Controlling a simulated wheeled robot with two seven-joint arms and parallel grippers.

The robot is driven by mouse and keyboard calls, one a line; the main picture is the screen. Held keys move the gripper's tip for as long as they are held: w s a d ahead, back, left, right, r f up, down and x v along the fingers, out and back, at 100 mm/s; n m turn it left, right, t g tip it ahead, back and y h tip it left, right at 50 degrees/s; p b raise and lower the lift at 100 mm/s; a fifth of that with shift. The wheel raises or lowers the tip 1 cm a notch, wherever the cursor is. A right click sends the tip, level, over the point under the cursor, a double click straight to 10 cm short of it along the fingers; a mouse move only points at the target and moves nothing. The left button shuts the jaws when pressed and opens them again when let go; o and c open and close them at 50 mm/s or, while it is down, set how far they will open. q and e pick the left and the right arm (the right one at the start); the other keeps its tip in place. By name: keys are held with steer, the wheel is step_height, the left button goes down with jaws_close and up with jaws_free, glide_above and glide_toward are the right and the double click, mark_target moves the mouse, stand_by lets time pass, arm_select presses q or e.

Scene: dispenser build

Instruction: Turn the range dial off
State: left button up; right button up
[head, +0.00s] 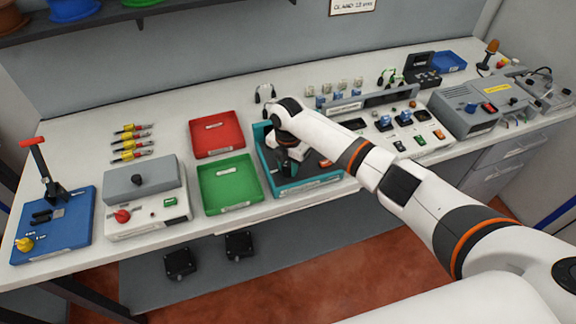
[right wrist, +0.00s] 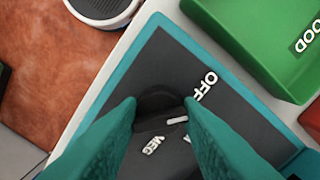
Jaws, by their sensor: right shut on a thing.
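The range dial (right wrist: 160,103) is a black knob on the dark panel of a teal-edged unit (head: 318,184). In the right wrist view the white word OFF is printed just up and right of the dial. A short white mark shows on the dial, and another label, seemingly MEG, shows below it. My right gripper (head: 288,166) reaches down over the unit from the right. Its two teal fingers, seen in the right wrist view (right wrist: 165,125), are shut on the dial from both sides. In the head view the dial is hidden by the gripper. My left gripper is not in view.
A green tray (head: 230,206) and a red tray (head: 240,153) lie left of the unit. A grey box with a red knob (head: 122,217) and a blue press (head: 80,220) stand further left. Right of my arm is a panel of switches (head: 402,146).

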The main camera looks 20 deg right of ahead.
mark_target(288, 166)
steer(key=shift+r+n, duration=0.1)
steer(key=shift+n, duration=0.6)
steer(key=o, duration=1)
steer(key=shift+c, duration=0.2)
step_height(288, 166, up, 12)
steer(key=b, duration=0.3)
steer(key=shift+b, duration=0.35)
